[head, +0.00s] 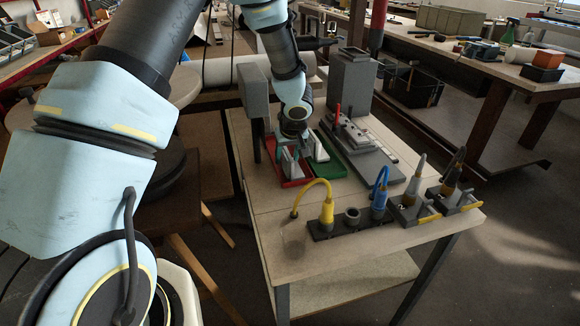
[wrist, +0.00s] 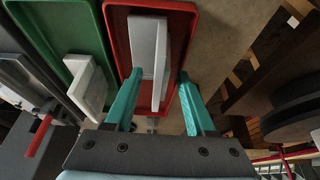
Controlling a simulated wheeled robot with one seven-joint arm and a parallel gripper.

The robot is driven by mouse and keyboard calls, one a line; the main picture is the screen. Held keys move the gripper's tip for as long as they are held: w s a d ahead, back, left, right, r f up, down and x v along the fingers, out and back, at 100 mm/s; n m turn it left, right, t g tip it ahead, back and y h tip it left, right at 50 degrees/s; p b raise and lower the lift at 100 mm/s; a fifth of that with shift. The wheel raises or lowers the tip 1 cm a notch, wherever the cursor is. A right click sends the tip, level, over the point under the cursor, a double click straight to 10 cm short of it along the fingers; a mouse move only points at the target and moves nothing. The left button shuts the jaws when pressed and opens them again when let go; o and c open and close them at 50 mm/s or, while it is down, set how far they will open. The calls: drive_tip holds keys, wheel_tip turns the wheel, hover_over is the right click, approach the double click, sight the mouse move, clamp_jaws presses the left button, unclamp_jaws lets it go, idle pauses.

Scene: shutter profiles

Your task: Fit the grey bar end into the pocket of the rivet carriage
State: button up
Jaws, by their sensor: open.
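The grey bar end (wrist: 147,42) stands in the red tray (wrist: 187,8) in the wrist view, with an upright wall on a flat base. My gripper (wrist: 160,74) has teal fingers, spread apart on either side of the bar end's near part, with gaps visible. In the head view my gripper (head: 289,146) is over the red tray (head: 297,183), and the bar end there is partly hidden by it. What looks like the rivet carriage (head: 352,133), with a red upright lever, sits on a grey base to the right. Its pocket cannot be made out.
A green tray (head: 333,172) with a white profile (head: 319,148) lies between the red tray and the carriage base. A grey column (head: 352,80) stands behind. A connector rack with yellow and blue cables (head: 350,222) lines the front edge.

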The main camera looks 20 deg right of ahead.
drive_tip(key=shift+w+f, duration=0.25)
drive_tip(key=shift+f, duration=0.35)
clamp_jaws()
idle(0.3)
